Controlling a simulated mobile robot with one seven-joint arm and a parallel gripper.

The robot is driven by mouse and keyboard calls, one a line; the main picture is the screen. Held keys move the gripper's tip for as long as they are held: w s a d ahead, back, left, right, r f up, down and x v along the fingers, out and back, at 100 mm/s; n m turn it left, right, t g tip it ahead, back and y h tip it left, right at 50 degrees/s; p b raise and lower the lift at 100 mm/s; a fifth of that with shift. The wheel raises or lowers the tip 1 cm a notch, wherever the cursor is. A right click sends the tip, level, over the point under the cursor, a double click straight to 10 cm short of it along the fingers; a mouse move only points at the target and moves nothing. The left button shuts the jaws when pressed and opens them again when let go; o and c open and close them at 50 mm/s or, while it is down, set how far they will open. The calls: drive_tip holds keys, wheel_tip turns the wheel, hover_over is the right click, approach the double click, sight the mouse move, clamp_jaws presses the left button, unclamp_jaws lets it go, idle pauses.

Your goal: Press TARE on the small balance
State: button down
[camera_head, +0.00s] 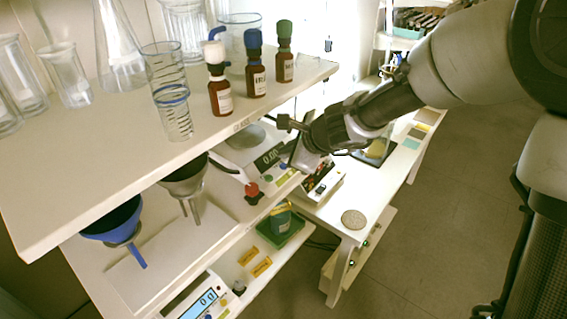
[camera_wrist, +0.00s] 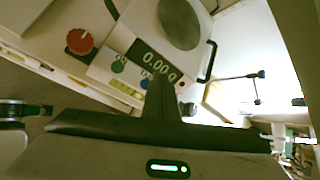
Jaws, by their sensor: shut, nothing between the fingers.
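The small balance shows in the head view (camera_head: 268,160) on the middle shelf, partly hidden by my gripper. In the wrist view the balance (camera_wrist: 122,40) has a round pan (camera_wrist: 180,22) and a dark display (camera_wrist: 157,62) reading 0.00 g. A green button (camera_wrist: 118,67) and a blue button (camera_wrist: 145,82) sit below the display; their small labels are not legible. My gripper (camera_head: 300,158) is shut and empty at the balance's front. Its dark tip in the wrist view (camera_wrist: 161,82) overlaps the display's lower edge, right beside the blue button. Contact cannot be told.
A red knob (camera_wrist: 79,41) stands left of the balance. Brown dropper bottles (camera_head: 256,80) and glassware line the upper shelf, above my gripper. Funnels (camera_head: 185,180) hang left. A second balance (camera_head: 205,302) is below. A white table (camera_head: 400,165) stands at right.

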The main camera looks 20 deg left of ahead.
sight(287, 171)
wheel_tip(287, 171, up, 4)
drive_tip(key=p, duration=0.3)
drive_tip(key=shift+r, duration=0.15)
idle(0.5)
drive_tip(key=s+d+r+n+h, duration=0.2)
drive_tip(key=s+d+r+n, duration=0.85)
drive_tip(key=d, duration=0.25)
drive_tip(key=s+d+n+h, duration=0.2)
drive_tip(key=s+d, duration=0.4)
drive_tip(key=d, duration=0.3)
drive_tip(key=s+d+n+h, duration=0.3)
drive_tip(key=s+d+n, duration=0.1)
drive_tip(key=s+d, duration=0.3)
drive_tip(key=shift+s+d+r+n, duration=0.2)
drive_tip(key=shift+s+d+n, duration=0.15)
drive_tip(key=shift+d, duration=0.6)
idle(0.7)
